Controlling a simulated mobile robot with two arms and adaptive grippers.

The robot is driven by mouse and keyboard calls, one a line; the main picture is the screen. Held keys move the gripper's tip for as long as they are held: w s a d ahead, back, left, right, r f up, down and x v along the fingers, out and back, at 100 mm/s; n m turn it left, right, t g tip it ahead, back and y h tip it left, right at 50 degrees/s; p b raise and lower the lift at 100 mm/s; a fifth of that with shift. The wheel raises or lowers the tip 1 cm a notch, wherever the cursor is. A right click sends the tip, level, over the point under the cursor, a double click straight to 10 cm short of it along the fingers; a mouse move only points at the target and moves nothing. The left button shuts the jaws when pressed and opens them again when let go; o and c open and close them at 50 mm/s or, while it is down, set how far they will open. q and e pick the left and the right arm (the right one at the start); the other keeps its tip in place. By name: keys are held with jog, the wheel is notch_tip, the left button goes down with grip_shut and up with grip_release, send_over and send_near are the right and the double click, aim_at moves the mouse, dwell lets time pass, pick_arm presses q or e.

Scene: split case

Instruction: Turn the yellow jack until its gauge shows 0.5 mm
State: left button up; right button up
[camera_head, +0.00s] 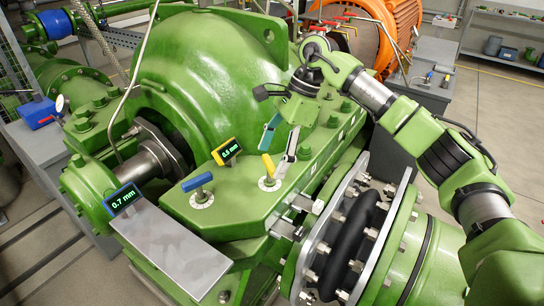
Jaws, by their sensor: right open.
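The yellow jack (269,164) has a yellow handle over a round white dial on the green casing flange, in the middle of the view. Its yellow-framed gauge (229,151) stands to its left; its small digits look like 0.5 mm, but the last digit is hard to be sure of. My right gripper (275,160) points down at the yellow jack with its fingers apart. One finger is above and behind the handle, the other just to its right. I cannot tell whether either touches it. My left gripper is not in view.
A blue jack (197,186) with its own dial sits to the left, and a blue gauge (122,198) reads 0.7 mm. The big green casing (215,75) rises behind. A bolted flange (335,240) stands at front right. Studs and nuts line the casing flange.

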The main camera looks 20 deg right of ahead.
jog(key=v, duration=1.1)
jog(key=shift+r, duration=0.2)
